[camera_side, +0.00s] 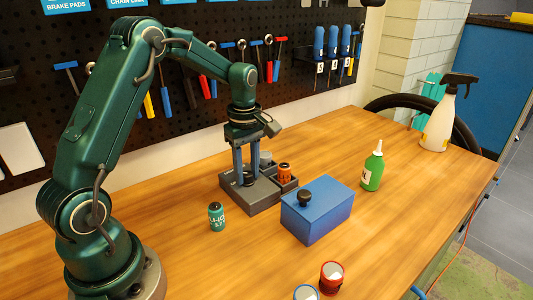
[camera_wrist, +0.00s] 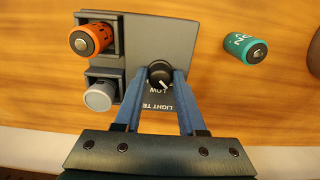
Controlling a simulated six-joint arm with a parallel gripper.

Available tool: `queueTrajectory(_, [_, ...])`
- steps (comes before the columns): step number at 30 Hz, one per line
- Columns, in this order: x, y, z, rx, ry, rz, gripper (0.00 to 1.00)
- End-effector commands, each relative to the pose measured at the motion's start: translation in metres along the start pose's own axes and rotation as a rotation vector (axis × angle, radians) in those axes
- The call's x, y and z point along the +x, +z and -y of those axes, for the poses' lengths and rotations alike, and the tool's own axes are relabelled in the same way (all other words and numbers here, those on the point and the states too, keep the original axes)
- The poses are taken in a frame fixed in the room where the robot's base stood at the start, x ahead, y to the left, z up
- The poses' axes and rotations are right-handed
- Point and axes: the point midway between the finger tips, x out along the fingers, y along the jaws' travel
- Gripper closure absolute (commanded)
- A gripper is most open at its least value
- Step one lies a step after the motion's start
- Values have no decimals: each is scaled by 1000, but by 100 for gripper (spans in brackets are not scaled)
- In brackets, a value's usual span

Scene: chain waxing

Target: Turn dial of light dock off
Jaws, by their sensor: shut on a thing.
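The light dock (camera_side: 255,195) is a dark grey block on the wooden table, below my gripper. In the wrist view the dock (camera_wrist: 185,45) shows a black round dial (camera_wrist: 160,74) with a white mark pointing to the lower right. Printed words near the dial include "LOW" and "LIGHT TE", the rest covered. My gripper (camera_wrist: 160,77) points down with its blue fingers shut on the dial, one on each side. In the side view the gripper (camera_side: 250,183) hides the dial.
The dock's slots hold an orange battery (camera_wrist: 88,40) and a grey one (camera_wrist: 99,96). A teal battery (camera_side: 217,216) stands beside the dock. A blue box (camera_side: 318,212) with a black knob, a green bottle (camera_side: 373,170) and red (camera_side: 331,277) and blue-rimmed (camera_side: 306,293) cups are nearby.

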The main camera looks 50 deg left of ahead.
Motion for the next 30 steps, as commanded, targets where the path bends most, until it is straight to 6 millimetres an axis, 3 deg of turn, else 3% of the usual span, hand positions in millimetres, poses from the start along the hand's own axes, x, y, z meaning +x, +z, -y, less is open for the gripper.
queueTrajectory(6, [0, 0, 0, -2, 0, 1, 100])
queueTrajectory(7, [0, 0, 0, -2, 0, 1, 57])
queueTrajectory(9, [0, 0, 0, -2, 0, 1, 30])
queueTrajectory(20, [-3, 0, 0, 0, 2, 0, 30])
queueTrajectory(30, [-44, 0, -1, -1, 3, -1, 30])
